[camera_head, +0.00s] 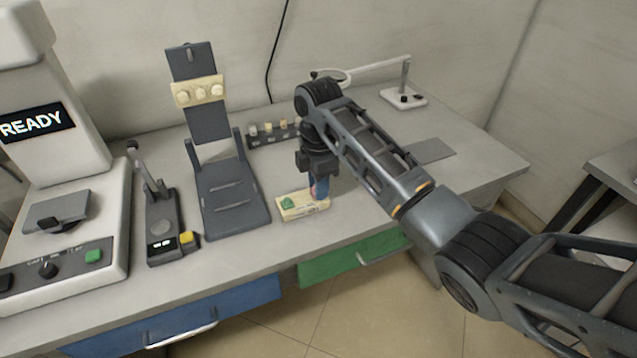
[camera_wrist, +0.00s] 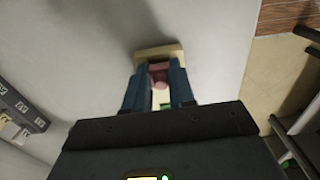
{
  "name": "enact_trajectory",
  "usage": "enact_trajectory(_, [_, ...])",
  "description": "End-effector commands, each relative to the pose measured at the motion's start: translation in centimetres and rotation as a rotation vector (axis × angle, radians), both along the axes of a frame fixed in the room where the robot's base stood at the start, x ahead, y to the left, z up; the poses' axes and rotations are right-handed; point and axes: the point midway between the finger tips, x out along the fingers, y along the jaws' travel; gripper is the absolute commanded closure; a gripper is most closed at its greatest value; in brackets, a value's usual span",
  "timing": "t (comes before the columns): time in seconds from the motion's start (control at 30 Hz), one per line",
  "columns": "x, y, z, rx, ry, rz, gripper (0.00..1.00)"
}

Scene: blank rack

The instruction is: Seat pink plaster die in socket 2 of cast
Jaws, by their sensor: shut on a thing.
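The cast (camera_head: 292,214) is a small cream block on the bench near the front edge, with a green die (camera_head: 288,203) at its left end. My gripper (camera_head: 318,194) points down over the right end of the cast, its blue fingers shut on the pink plaster die (camera_wrist: 158,76). In the wrist view the die sits between the fingertips (camera_wrist: 160,80), with the cast (camera_wrist: 150,54) right behind and below it. The fingers hide the socket under the die, so I cannot tell whether the die is above it or inside it.
A dark rack (camera_head: 262,139) with several small pieces stands behind the cast. A dark stand (camera_head: 232,205) holding a cream model (camera_head: 197,91) is to the left. A lever device (camera_head: 163,225) and a READY machine (camera_head: 60,150) stand farther left. A flat grey pad (camera_head: 430,150) lies right.

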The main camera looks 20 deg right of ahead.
Motion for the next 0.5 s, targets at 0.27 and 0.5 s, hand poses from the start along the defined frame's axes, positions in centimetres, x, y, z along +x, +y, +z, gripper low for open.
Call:
enact_trajectory(0.27, [0.0, 0.0, -0.9, 0.000, 0.001, 0.000, 1.00])
enact_trajectory(0.5, [-0.1, 0.0, -1.4, -0.001, 0.004, -0.001, 0.71])
